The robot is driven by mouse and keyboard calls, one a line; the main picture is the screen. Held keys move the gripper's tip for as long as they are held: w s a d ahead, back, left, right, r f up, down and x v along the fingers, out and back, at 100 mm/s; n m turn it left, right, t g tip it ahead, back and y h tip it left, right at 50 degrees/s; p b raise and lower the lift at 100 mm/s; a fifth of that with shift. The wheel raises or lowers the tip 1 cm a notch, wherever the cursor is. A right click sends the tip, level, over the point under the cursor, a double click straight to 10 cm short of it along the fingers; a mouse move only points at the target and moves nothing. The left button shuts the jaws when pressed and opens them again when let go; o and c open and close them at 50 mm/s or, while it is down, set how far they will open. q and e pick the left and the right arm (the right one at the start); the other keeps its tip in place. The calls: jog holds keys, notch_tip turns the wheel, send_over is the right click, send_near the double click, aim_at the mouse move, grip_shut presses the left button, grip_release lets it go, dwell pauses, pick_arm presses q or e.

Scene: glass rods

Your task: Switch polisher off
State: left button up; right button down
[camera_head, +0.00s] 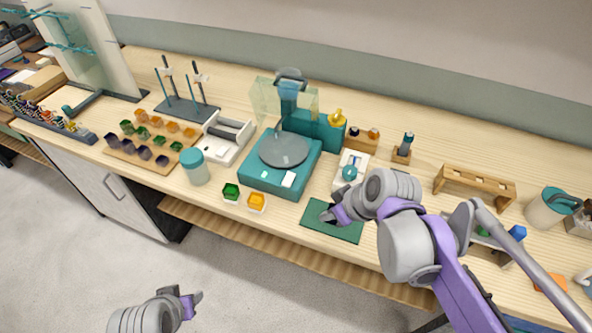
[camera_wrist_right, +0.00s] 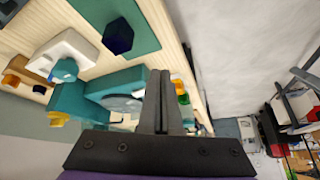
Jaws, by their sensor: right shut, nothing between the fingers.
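The polisher (camera_head: 250,182) is a teal unit with a grey round disc (camera_head: 283,149) on top and a small white panel (camera_head: 289,180) at its front corner. A clear guard (camera_head: 263,90) stands behind the disc. It also shows in the right wrist view (camera_wrist_right: 85,108), partly behind my fingers. My right gripper (camera_head: 331,216) is shut and empty, over the green mat right of the polisher. Its fingertips show in the wrist view (camera_wrist_right: 161,75). My left gripper (camera_head: 196,297) is low at the front, away from the bench; its opening is unclear.
A white box with a teal knob (camera_head: 349,172) stands right of the polisher. A dark blue cup (camera_wrist_right: 118,37) sits on the green mat (camera_head: 345,232). A teal-lidded jar (camera_head: 195,170) is left.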

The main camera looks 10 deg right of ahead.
jog(key=w+d+r+n+t+y+b, duration=0.1)
jog(key=w+r+n+y, duration=0.2)
jog(key=w, duration=0.9)
notch_tip(320, 180, up, 3)
jog(key=n, duration=0.3)
jog(key=shift+w+d+y, duration=0.25)
jog(key=shift+d+y, duration=0.15)
send_over(288, 174)
jog(key=s+d, duration=0.2)
jog(key=s, duration=0.1)
jog(key=shift+n, duration=0.3)
notch_tip(288, 174, down, 7)
jog(key=shift+w+a+r+b, duration=0.1)
jog(key=shift+w+b, duration=0.05)
jog(key=shift+b, duration=0.15)
jog(key=f, duration=0.3)
jog(key=shift+w+f, duration=0.15)
jog(key=shift+w, duration=0.1)
jog(key=shift+f, duration=0.4)
jog(key=shift+d, duration=0.2)
